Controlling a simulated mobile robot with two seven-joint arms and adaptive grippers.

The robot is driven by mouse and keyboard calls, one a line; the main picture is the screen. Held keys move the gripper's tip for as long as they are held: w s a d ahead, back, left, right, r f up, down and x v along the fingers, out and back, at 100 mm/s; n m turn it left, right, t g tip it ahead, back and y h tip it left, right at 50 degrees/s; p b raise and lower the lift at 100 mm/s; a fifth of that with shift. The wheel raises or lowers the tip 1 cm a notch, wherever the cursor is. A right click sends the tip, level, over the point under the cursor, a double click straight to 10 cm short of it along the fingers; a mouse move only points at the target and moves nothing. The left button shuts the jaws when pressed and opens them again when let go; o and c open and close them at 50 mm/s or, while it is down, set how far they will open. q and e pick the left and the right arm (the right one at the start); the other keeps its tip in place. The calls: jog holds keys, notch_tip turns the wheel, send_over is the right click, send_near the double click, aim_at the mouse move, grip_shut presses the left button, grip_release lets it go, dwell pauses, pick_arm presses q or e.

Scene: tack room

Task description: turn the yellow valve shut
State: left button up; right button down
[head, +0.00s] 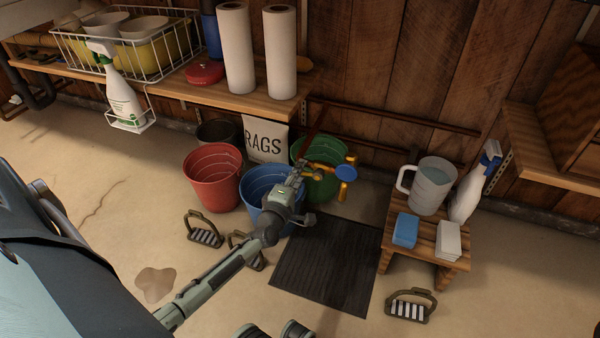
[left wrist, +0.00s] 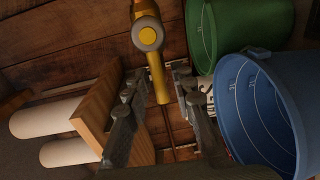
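The yellow valve (head: 320,166) is on a pipe low at the plank wall, above the green bucket. In the head view a blue disc (head: 346,172) shows at its right, with a yellow outlet below. In the left wrist view the valve's round hub (left wrist: 148,37) is at top centre, and a yellow lever (left wrist: 158,82) points down from it. My left gripper (head: 303,172) is close to the valve. Its fingers (left wrist: 160,72) are apart, with the lever's end between them; I cannot tell whether they touch it.
Red (head: 212,178), blue (head: 262,186) and green (head: 312,152) buckets stand below and beside the valve. A wooden shelf (head: 200,92) with paper rolls is at upper left. A stool (head: 425,250) with a jug stands right. A dark mat (head: 325,265) lies in front.

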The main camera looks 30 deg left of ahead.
pick_arm(q)
grip_shut()
